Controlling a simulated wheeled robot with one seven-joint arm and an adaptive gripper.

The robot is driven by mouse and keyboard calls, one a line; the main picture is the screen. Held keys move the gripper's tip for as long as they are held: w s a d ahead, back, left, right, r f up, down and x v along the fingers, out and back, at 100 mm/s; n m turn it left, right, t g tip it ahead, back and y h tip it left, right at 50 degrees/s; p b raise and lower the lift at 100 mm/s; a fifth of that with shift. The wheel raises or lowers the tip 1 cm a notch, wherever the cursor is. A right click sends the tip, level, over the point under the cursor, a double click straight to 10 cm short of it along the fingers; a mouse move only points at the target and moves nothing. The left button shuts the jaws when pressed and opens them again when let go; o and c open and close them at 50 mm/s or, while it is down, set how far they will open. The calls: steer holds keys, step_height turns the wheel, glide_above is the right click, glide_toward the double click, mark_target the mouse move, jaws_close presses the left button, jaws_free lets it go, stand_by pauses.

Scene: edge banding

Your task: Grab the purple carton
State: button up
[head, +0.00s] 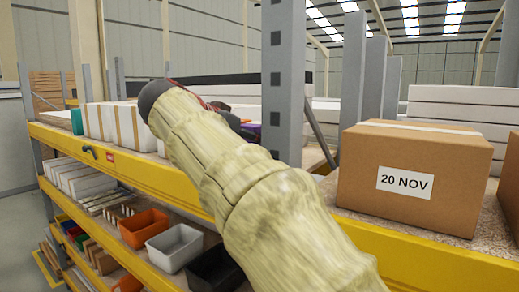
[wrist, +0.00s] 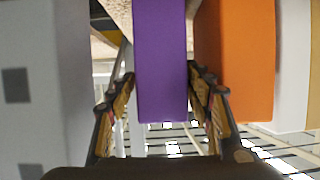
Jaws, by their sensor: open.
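The purple carton (wrist: 160,60) stands upright-looking in the middle of the wrist view, its plain face toward the camera. My gripper (wrist: 161,82) is open, with one finger on each side of the purple carton. A gap shows beside the left finger; the right finger lies close to the carton's edge, and I cannot tell if it touches. In the head view my sleeved arm reaches toward the shelf and hides most of the gripper. Only a small purple patch (head: 251,128) shows there behind the arm.
An orange carton (wrist: 235,60) stands close beside the right finger. A grey perforated upright (wrist: 45,90) is close on the left; it also shows in the head view (head: 283,75). A brown box marked 20 NOV (head: 410,185) sits right of it. White boxes (head: 105,121) stand left.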

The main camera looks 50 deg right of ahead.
steer(key=p+x, duration=0.1)
steer(key=x, duration=0.3)
steer(key=shift+w+d+f+p, duration=0.1)
steer(key=shift+d+f+p, duration=0.2)
steer(key=shift+p, duration=0.1)
steer(key=shift+c, duration=0.4)
steer(key=c, duration=1.1)
